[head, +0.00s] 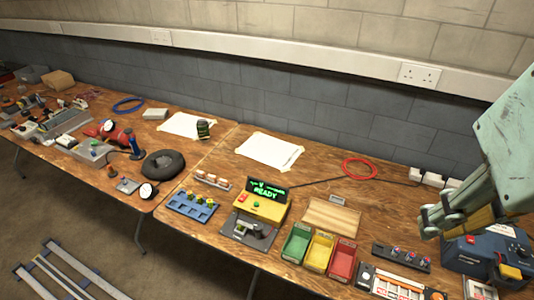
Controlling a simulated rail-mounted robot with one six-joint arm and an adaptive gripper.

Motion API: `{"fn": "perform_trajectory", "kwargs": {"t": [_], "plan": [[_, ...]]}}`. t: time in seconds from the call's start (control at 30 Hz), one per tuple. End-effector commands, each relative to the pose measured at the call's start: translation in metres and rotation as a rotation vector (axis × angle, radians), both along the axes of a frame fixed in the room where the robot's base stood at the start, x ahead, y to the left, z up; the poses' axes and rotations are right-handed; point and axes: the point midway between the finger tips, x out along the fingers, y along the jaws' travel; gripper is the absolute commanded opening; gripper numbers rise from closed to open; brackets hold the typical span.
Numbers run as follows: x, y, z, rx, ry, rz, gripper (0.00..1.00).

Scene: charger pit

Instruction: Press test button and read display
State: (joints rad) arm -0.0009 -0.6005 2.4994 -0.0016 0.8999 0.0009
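The tester (262,207) sits on the near middle of the wooden bench. It has a yellow body and a dark display (267,192) with green text reading "READY". Smaller marks above that word are too small to read. A red button (243,198) and a green button (257,205) are on its yellow front. Which one is the test button cannot be told. My gripper (443,222) hangs at the right edge above the bench, well to the right of the tester and apart from it. Its finger opening cannot be made out.
Green (296,243), yellow (318,251) and red (342,258) bins stand right of the tester. A blue tray (180,206) is left of it. A dark blue box (478,250) with a red button lies below my gripper. A red ring (360,168) lies behind.

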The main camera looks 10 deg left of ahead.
Motion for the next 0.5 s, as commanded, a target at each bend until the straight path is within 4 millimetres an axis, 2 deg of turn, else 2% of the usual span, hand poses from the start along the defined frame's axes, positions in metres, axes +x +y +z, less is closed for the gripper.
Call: {"fn": "perform_trajectory", "kwargs": {"t": [0.03,0.13,0.5], "plan": [[0.0000,0.0000,0.0000,0.000,0.000,0.000,0.08],[0.0000,0.0000,0.0000,0.000,0.000,0.000,0.00],[0.0000,0.0000,0.0000,0.000,0.000,0.000,0.00]]}}
